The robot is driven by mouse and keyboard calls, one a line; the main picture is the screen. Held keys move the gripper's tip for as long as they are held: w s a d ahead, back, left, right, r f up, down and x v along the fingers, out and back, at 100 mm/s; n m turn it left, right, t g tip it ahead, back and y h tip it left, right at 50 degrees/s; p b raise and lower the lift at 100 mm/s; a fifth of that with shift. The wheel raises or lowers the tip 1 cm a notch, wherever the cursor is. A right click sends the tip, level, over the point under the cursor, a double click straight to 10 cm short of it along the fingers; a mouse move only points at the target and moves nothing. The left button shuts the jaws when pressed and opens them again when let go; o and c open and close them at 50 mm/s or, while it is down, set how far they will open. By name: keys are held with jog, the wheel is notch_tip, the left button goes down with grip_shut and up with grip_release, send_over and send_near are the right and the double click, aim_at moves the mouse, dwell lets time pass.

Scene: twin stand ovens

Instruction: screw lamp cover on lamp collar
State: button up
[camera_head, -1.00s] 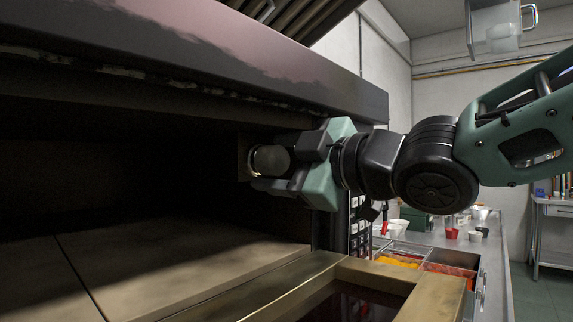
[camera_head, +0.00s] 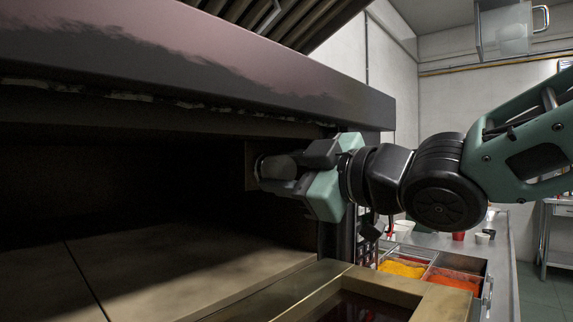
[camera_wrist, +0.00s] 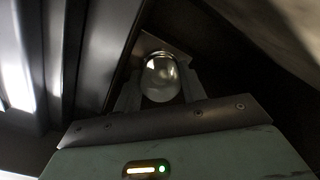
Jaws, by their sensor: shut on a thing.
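The lamp cover is a clear glass dome (camera_wrist: 160,78), seen in the wrist view between my two fingers. In the head view the cover (camera_head: 274,168) shows dimly at the oven's right inner wall. My gripper (camera_head: 284,170) reaches into the oven mouth from the right and is shut on the cover. The lamp collar is mostly hidden behind the cover; a squarish mounting plate (camera_wrist: 170,46) shows behind the glass. I cannot tell whether the cover's thread sits in the collar.
The oven's upper front edge (camera_head: 190,75) runs just above my gripper. The stone oven floor (camera_head: 180,262) is bare. The open door's brass frame (camera_head: 350,272) lies below. Food bins (camera_head: 405,268) stand on the counter at the right.

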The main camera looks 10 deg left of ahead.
jog(key=shift+r+m+p, duration=0.1)
jog(key=shift+m+p, duration=0.95)
jog(key=shift+m, duration=0.35)
jog(key=shift+w, duration=0.1)
jog(key=o, duration=1)
jog(key=shift+d, duration=0.1)
jog(key=shift+c, duration=0.4)
jog(key=shift+d, duration=0.2)
jog(key=shift+p+v, duration=0.45)
jog(key=shift+v, duration=1.2)
jog(key=p+v, duration=0.2)
jog(key=v, duration=0.6)
jog(key=shift+s, duration=0.3)
